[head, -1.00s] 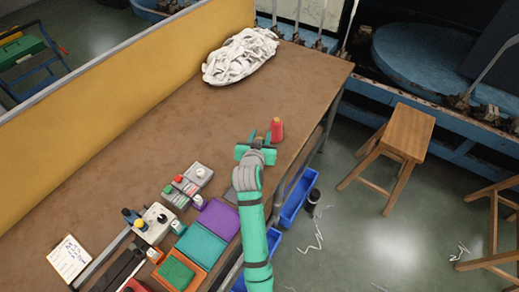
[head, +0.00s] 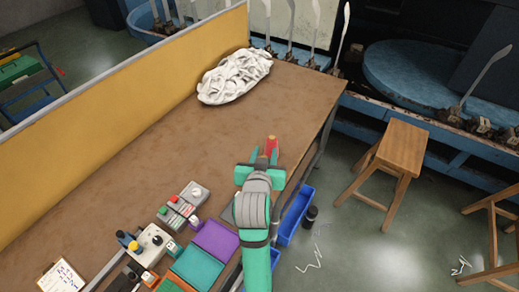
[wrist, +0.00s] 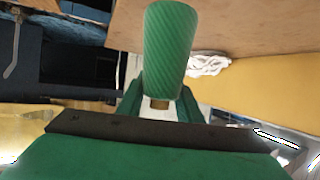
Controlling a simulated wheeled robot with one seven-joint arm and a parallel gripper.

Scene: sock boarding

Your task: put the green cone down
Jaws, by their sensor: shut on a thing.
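In the wrist view a green cone (wrist: 170,45) sits between the two fingers of my gripper (wrist: 159,104). My gripper is shut on it near its narrow end, where a brown tip shows. Its wide end points to the brown table top, and I cannot tell if it touches. In the head view my gripper (head: 263,160) is over the right part of the table (head: 190,125), and I cannot make out the green cone there. A red cone (head: 272,145) shows just beyond the fingers.
A white heap of cloth (head: 235,77) lies at the far end by the yellow partition (head: 120,95). Purple (head: 215,239) and teal (head: 197,266) trays and a grey button box (head: 182,205) are nearer. The middle is bare. A stool (head: 400,150) stands right.

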